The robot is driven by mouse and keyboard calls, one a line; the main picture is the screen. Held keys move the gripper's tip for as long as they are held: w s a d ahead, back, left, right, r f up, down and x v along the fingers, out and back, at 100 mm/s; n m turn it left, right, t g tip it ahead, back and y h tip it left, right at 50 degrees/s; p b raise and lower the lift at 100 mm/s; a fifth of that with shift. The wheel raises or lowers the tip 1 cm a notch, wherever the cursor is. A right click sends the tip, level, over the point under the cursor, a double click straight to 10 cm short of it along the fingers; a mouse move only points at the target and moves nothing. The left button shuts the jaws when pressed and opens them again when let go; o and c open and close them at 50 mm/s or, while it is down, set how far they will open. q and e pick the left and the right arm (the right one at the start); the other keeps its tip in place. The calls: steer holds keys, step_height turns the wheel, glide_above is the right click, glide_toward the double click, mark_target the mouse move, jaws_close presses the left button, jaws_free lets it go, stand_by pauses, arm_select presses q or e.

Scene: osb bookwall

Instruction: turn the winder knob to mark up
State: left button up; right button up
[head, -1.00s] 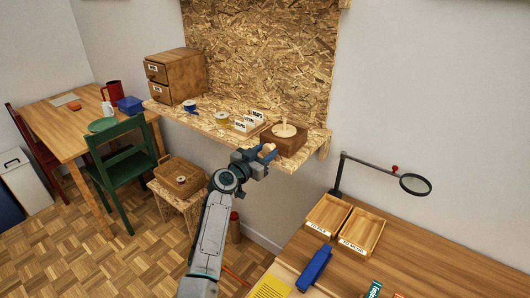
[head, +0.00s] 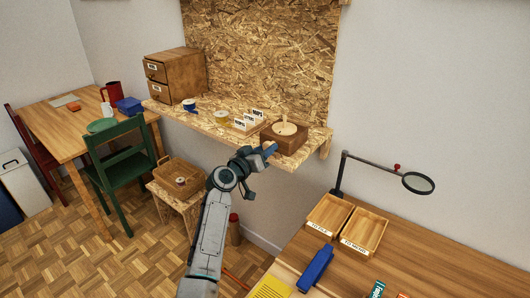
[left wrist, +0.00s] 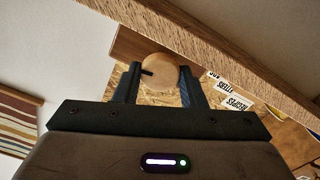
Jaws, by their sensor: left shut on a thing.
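The winder is a brown wooden box (head: 290,142) with a pale round disc and peg on top, at the right front end of the shelf. Its round wooden knob (left wrist: 163,72) is on the box's side, with a dark mark that points left in the left wrist view. My left gripper (left wrist: 158,88) is shut on the knob, one dark finger on each side. In the head view the left gripper (head: 266,156) looks tilted and covers most of the knob. My right gripper is in neither view.
The chipboard shelf (head: 170,112) also holds a card holder (head: 247,122), tape rolls and a drawer box (head: 175,76). Below right, a desk carries two wooden trays (head: 362,232), a blue stapler-like thing (head: 316,268) and a magnifier (head: 418,183). A stool with a basket stands below left.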

arm_select(q)
steer(key=shift+n, duration=0.6)
steer(key=o, duration=1)
steer(key=shift+a, duration=0.1)
steer(key=b+v, duration=0.3)
steer(key=v, duration=0.7)
steer(key=shift+s+a, duration=0.2)
steer(key=shift+s, duration=0.15)
